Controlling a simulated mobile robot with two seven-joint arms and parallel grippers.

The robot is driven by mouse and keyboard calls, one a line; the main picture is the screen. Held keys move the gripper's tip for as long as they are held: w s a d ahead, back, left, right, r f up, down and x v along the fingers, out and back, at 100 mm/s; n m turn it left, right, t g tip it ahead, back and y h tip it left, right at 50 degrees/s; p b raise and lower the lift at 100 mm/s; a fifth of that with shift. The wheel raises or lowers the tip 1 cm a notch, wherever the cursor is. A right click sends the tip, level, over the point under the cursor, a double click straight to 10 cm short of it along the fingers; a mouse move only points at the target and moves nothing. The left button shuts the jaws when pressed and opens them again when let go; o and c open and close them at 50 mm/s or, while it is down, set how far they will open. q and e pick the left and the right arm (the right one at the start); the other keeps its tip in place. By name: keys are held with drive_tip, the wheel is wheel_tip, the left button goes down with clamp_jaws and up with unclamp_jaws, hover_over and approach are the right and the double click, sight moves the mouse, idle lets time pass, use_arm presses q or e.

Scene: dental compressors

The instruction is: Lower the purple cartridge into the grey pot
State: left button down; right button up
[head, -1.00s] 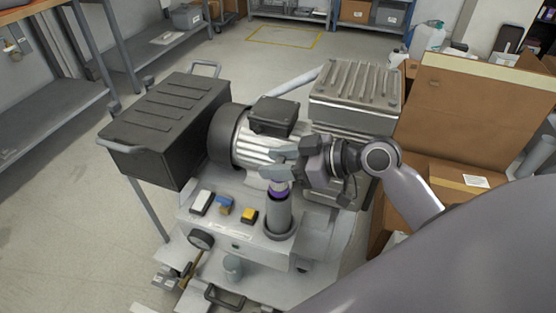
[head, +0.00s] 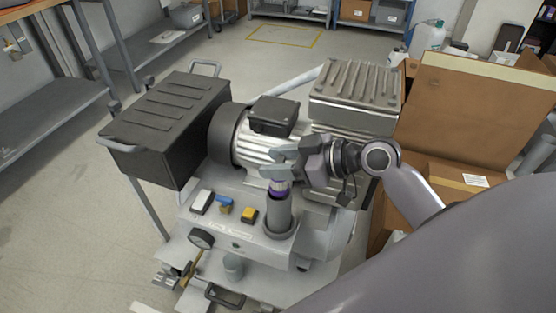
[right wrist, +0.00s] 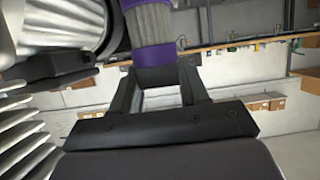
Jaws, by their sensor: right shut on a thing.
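The purple cartridge (head: 280,187) shows as a purple band right at the mouth of the grey pot (head: 279,214), an upright cylinder on the machine's deck. My right gripper (head: 276,172) is above the pot and shut on the cartridge. In the right wrist view the cartridge (right wrist: 154,54) has a purple band and a grey pleated body, between the fingers of my right gripper (right wrist: 156,75). The pot cannot be made out in that view. How far the cartridge sits inside the pot I cannot tell. My left gripper is not in view.
A finned motor (head: 262,150) stands just behind the pot. A black ribbed box (head: 165,130) is left, a ribbed metal unit (head: 355,95) behind right. A yellow block (head: 249,215) and a gauge (head: 201,238) are left of the pot. Cardboard boxes (head: 465,110) stand at right.

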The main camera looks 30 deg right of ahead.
sight(288, 184)
drive_tip(key=shift+f, duration=0.2)
drive_tip(key=shift+f+b, duration=1.15)
drive_tip(key=shift+f, duration=0.25)
drive_tip(key=shift+f+b, duration=1.25)
drive_tip(key=shift+f, duration=0.35)
drive_tip(key=shift+f, duration=0.15)
drive_tip(key=o, duration=1.2)
drive_tip(key=shift+c, duration=0.2)
